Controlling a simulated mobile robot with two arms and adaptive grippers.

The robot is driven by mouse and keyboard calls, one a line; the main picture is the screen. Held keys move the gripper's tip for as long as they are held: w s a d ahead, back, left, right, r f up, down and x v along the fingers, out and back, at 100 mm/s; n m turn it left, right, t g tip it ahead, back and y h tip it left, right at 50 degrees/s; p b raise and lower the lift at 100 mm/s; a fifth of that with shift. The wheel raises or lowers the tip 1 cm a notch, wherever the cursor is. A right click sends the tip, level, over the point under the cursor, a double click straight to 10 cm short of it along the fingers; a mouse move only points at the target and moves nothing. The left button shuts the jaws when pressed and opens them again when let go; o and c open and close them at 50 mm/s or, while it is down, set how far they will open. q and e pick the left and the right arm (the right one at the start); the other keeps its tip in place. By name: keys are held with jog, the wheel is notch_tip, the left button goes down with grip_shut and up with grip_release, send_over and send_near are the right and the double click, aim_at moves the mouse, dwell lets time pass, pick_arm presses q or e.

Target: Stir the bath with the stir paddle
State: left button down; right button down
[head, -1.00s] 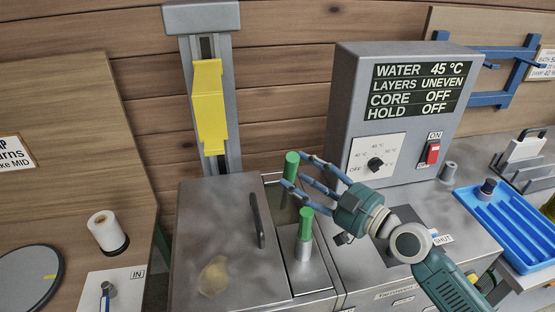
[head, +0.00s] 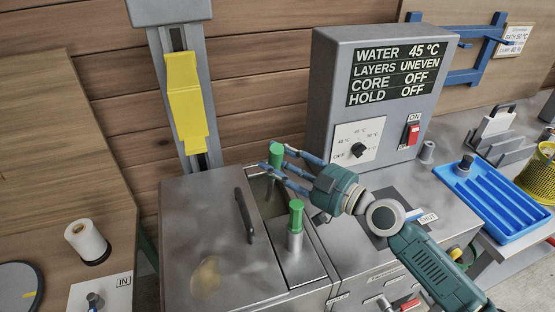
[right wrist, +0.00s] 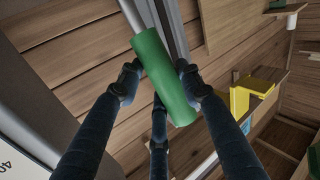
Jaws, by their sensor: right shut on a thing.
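My right gripper (head: 284,166) is shut on the green handle of the stir paddle (head: 276,155), above the open slot of the bath (head: 266,207). In the right wrist view the fingers are around this green handle (right wrist: 165,80), and a pale metal shaft runs out of its end. The paddle's lower end is hidden in the head view. A second green-handled thing (head: 296,214) stands upright in a metal sleeve in front of it. The control box (head: 375,100) reads water 45 °C, layers uneven, core off, hold off. My left gripper is not in view.
A steel lid with a black handle (head: 244,216) covers the bath's left part. A yellow piece (head: 186,98) hangs on the column behind. A blue tray (head: 492,196) and a yellow basket (head: 540,172) stand at the right. A white roll (head: 87,240) stands at the left.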

jog(key=shift+w+r, duration=0.1)
jog(key=shift+r, duration=0.05)
jog(key=w+a+m+g+h+p, duration=0.3)
jog(key=w+g+h+p, duration=0.1)
jog(key=w+p, duration=0.5)
jog(key=shift+w+a+f+g, duration=0.15)
jog(key=shift+f+g, duration=0.1)
jog(key=shift+g, duration=0.35)
jog(key=c, duration=1.2)
grip_release()
jog(key=shift+a, duration=0.1)
jog(key=shift+o, duration=0.2)
